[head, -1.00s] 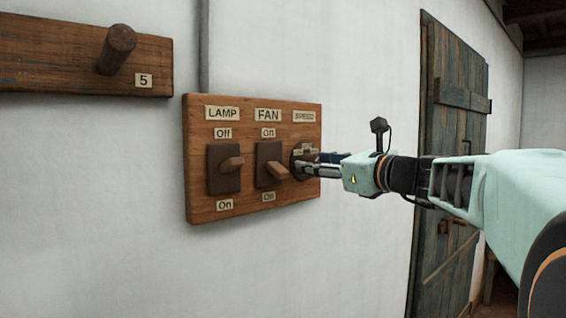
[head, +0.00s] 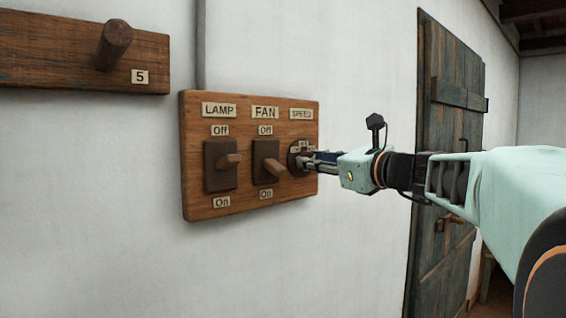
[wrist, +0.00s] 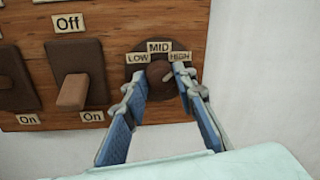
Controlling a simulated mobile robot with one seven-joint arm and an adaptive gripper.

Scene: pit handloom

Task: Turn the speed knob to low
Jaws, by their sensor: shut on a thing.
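The speed knob (wrist: 158,73) is a dark round knob at the right of the wooden switch board (wrist: 110,22), with LOW, MID and HIGH labels around its top in the wrist view. In the head view its dark base (head: 293,162) shows under the SPEED label, partly hidden by my fingers. My gripper (wrist: 162,84) is shut on the knob, one finger at each side. It also shows in the head view (head: 306,163), reaching in from the right. The knob's pointer is not clear, so I cannot tell its setting.
The fan switch (head: 267,162) sits just left of the knob, and the lamp switch (head: 221,165) further left. A numbered peg rail (head: 60,55) hangs at upper left. The wall right of the board is bare up to a wooden door (head: 445,130).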

